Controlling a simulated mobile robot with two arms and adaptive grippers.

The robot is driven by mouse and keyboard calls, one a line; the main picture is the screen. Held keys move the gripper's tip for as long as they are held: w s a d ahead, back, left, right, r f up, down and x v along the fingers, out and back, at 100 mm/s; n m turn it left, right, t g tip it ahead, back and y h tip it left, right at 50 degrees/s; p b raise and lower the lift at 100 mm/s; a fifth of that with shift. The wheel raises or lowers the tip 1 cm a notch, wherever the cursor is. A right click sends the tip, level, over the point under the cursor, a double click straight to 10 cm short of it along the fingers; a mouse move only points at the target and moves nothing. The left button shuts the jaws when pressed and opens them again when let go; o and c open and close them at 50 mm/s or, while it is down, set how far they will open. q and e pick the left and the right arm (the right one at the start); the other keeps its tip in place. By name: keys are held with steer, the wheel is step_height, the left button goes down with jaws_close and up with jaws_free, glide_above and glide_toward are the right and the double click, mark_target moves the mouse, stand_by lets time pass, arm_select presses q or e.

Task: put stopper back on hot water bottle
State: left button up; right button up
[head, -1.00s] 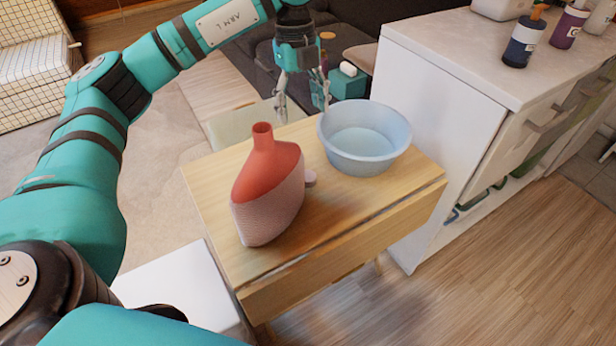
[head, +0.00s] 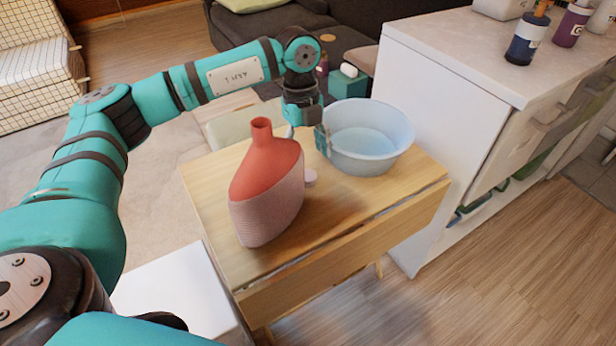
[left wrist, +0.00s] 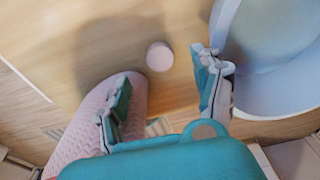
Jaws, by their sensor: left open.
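The hot water bottle (head: 268,190) stands upright on the small wooden table, with a red top, an open neck and a pink ribbed lower part. The pink round stopper (head: 310,178) lies on the table just right of the bottle, partly hidden by it. My left gripper (head: 308,140) is open above the table, between the bottle and the basin. In the left wrist view the stopper (left wrist: 159,57) shows beyond and between the open fingers, untouched. The bottle (left wrist: 85,135) is under the left finger there. My right gripper is out of view.
A light blue basin (head: 398,150) stands on the wooden table (head: 350,205) at the back right, close to my left gripper's right finger. A white cabinet (head: 440,130) rises right of the table. The table's front right is clear.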

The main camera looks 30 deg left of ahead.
mark_target(308, 175)
arm_select(q)
steer(key=shift+f, duration=0.1)
steer(key=f, duration=0.3)
steer(key=f+b, duration=0.1)
steer(key=f, duration=0.1)
steer(key=shift+s+d+f, duration=0.15)
steer(key=shift+d+f, duration=0.15)
steer(key=shift+c, duration=0.4)
steer(key=c, duration=0.7)
